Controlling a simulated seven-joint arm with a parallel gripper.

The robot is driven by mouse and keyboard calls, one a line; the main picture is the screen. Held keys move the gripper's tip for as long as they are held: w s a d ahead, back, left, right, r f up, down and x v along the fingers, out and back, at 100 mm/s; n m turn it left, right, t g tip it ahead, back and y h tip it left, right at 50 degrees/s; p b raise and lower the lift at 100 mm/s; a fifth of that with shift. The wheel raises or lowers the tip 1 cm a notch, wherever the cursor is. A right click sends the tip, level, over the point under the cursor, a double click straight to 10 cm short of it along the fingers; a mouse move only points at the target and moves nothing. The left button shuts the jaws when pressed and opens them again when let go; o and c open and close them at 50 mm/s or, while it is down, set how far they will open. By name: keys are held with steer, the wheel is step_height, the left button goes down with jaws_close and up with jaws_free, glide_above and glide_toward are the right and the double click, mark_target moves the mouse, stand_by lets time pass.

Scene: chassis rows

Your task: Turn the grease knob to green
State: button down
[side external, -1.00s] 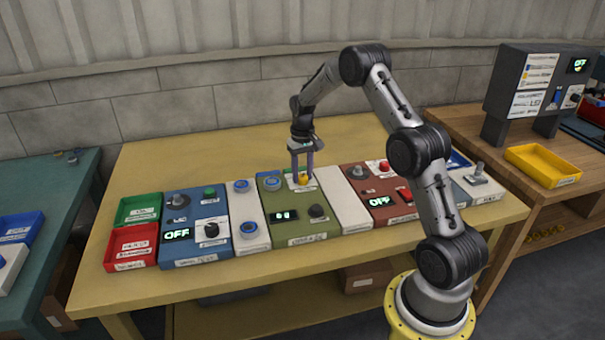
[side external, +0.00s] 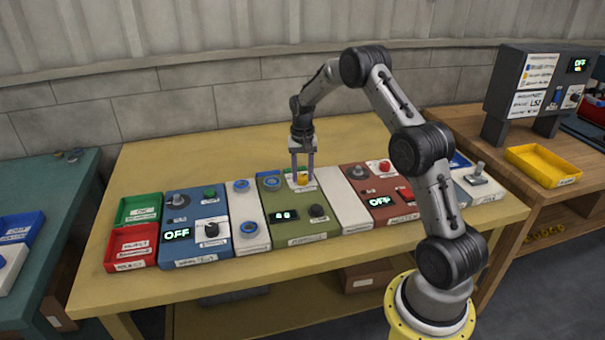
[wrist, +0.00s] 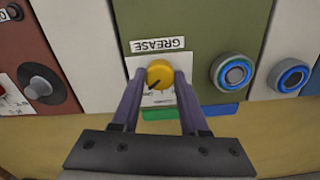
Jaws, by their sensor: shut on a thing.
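The grease knob (wrist: 159,76) is yellow with a dark pointer line, on a white plate marked GREASE (wrist: 158,45) in the wrist view. In that view the pointer aims to the lower left. A green patch (wrist: 216,109) and a blue patch (wrist: 182,115) show at the panel's edge beside the plate. My gripper (wrist: 160,84) is shut on the knob, one finger on each side. In the side view my gripper (side external: 302,178) reaches down onto the yellow knob (side external: 302,180) at the back of the olive-green chassis (side external: 300,228).
The olive chassis also carries a display (side external: 284,216), a black knob (side external: 317,211) and a blue-ringed button (side external: 272,183). A blue chassis (side external: 196,246) stands left and a red-brown chassis (side external: 382,209) right, with white panels between. Green (side external: 138,208) and red (side external: 131,246) bins stand at far left.

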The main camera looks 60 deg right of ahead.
mark_target(302, 176)
steer(key=shift+r, duration=0.1)
steer(key=shift+c, duration=2.1)
jaws_free()
step_height(302, 176, up, 14)
